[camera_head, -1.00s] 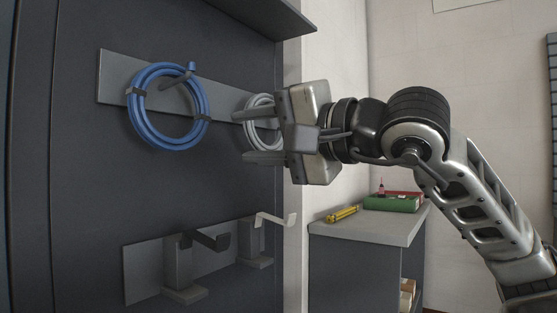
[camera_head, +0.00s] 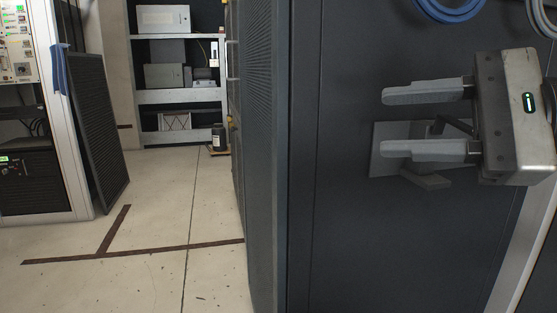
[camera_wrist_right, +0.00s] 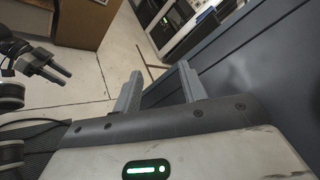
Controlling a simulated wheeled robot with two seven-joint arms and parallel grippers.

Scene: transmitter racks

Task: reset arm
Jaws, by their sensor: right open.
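My right gripper (camera_head: 385,122) is at the right of the head view, in front of the dark cabinet side. Its two grey fingers point left, wide apart with nothing between them. In the right wrist view, the same gripper (camera_wrist_right: 158,75) shows its spread, empty fingers beside a dark panel. Another dark gripper (camera_wrist_right: 54,72), seemingly my left one, shows at the left of that view; its opening is unclear. It is out of the head view.
A blue cable coil (camera_head: 450,8) hangs above my right gripper, and a hook bracket (camera_head: 395,150) is on the cabinet (camera_head: 340,230) behind the fingers. A rack (camera_head: 72,150) and shelves (camera_head: 180,97) stand left and back. The floor (camera_head: 150,220) between them is mostly clear.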

